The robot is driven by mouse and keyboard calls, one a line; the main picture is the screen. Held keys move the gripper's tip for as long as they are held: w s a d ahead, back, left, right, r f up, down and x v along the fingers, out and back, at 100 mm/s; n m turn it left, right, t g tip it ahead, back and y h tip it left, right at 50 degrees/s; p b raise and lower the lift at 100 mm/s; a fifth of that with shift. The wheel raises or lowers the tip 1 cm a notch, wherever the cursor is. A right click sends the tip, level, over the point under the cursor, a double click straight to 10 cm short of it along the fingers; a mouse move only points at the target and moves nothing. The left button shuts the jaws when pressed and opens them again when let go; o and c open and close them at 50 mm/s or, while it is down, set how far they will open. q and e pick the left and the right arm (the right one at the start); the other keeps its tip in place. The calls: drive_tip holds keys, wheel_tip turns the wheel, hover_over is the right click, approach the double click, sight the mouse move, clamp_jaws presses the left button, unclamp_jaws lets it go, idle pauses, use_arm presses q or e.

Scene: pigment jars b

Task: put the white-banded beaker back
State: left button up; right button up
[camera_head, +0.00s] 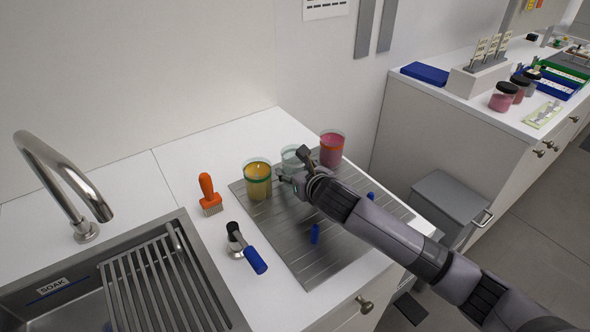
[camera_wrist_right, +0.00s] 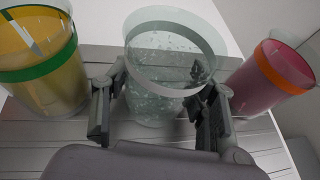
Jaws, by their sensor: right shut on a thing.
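The white-banded beaker (camera_head: 292,157) is clear glass with pale, speckled contents. It is at the back of the grey ribbed drain mat (camera_head: 283,228), between two other beakers. In the right wrist view the beaker (camera_wrist_right: 165,100) looks upright, with its pale band near the rim. My right gripper (camera_head: 296,178) is shut on it, one finger on each side; the fingers also show in the right wrist view (camera_wrist_right: 160,98). I cannot tell whether its base touches the mat. My left gripper is not in view.
A yellow beaker with a green band (camera_head: 257,182) stands close left. A pink beaker with an orange band (camera_head: 331,151) stands close right. An orange-handled brush (camera_head: 208,193), a blue-handled tool (camera_head: 248,250) and the sink (camera_head: 110,285) are left. The mat's front is mostly clear.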

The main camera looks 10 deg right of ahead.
drive_tip(key=o, duration=1.5)
drive_tip(key=shift+f, duration=0.1)
drive_tip(key=shift+s, duration=0.15)
drive_tip(key=v, duration=1.1)
drive_tip(key=shift+s+r, duration=0.25)
drive_tip(key=shift+s, duration=0.05)
